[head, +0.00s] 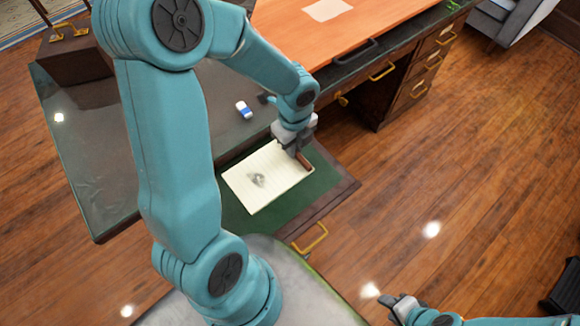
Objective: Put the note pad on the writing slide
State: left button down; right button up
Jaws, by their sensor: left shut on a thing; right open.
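The note pad (262,180) is cream with faint lines and a grey smudge or drawing. It lies over the green writing slide (318,192), which has a brown wooden rim and sticks out from the desk. My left gripper (302,156) is shut on the pad's upper right edge, by a brown strip. I cannot tell whether the pad touches the slide or is slightly above it. My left arm hides the slide's left part. My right gripper (396,303) is open and empty at the bottom, over the floor and away from the slide.
A blue and white eraser (243,109) lies on the dark desktop (90,150), behind the slide. An orange board (285,28) with a pale paper (327,9) is farther back. A brass handle (311,238) hangs at the slide's front.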

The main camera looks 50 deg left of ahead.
pick_arm(q)
notch_tip(320, 180, down, 6)
jog(key=shift+d+f+b, duration=0.1)
jog(key=shift+b, duration=0.45)
notch_tip(320, 180, down, 4)
jog(key=shift+r+b, duration=0.15)
jog(key=shift+b, duration=0.55)
jog(key=shift+f, duration=0.2)
jog(key=shift+f, duration=0.1)
jog(key=c, duration=1.2)
grip_release()
jog(key=shift+o, duration=0.2)
